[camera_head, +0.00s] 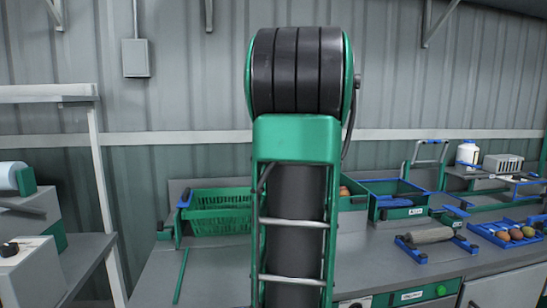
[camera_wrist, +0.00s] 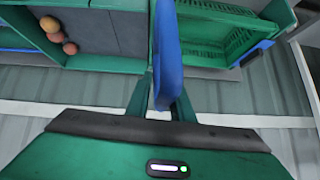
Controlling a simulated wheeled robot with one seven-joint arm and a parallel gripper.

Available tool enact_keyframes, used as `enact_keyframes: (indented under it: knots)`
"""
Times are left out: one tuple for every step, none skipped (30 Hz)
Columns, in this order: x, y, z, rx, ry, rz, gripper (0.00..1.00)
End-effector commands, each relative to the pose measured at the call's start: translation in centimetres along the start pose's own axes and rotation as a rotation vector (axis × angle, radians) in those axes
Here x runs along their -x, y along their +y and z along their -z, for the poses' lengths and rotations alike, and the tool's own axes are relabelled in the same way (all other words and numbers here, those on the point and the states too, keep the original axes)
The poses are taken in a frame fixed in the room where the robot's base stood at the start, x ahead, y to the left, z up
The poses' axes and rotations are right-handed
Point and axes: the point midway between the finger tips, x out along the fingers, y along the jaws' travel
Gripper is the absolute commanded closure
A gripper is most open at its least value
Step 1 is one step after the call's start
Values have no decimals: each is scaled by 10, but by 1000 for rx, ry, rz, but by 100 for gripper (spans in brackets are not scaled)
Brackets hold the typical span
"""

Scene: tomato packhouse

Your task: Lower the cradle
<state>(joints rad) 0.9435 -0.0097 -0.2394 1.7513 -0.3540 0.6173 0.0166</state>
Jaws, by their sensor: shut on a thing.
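In the wrist view, which looks upside down, my gripper (camera_wrist: 163,98) is shut on a blue bar-like handle (camera_wrist: 168,50) that runs upward from between the fingers. Beside it is a green-framed holder with a grey floor (camera_wrist: 110,32) and a few tomatoes (camera_wrist: 58,34) in one corner. I take this to be the cradle, but its joint with the handle is not clear. In the head view my own arm stands in front and hides my gripper and most of the holder. A few tomatoes (camera_head: 344,191) show just right of the arm.
A slatted green basket (camera_head: 220,212) stands left of the arm on the grey bench; it also shows in the wrist view (camera_wrist: 215,42). A blue-rimmed green crate (camera_head: 398,186), a roller on blue supports (camera_head: 430,236) and a blue tomato tray (camera_head: 508,232) stand to the right.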

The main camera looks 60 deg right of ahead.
Motion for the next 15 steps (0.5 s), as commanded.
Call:
enact_keyframes:
  knots:
    - [-2, -3, -2, 2, -7, 6, 100]
    - [-2, -3, -2, 1, -7, 6, 100]
    - [-2, -3, -2, 1, -7, 6, 100]
    - [-2, -3, -2, 1, -7, 6, 100]
    - [-2, -3, -2, 1, -7, 6, 100]
    - [-2, -3, -2, 2, -6, 7, 100]
    - [-2, -4, -2, 2, -6, 7, 100]
    - [-2, -4, -2, 2, -6, 7, 100]
    - [-2, -4, -2, 3, -6, 8, 100]
    - [-2, -4, -2, 3, -6, 8, 100]
    - [-2, -4, -2, 3, -6, 8, 100]
    - [-2, -4, -2, 3, -6, 9, 100]
    - [-2, -4, -2, 4, -6, 9, 100]
    - [-2, -4, -2, 4, -6, 9, 72]
    - [-2, -4, -2, 4, -5, 8, 68]
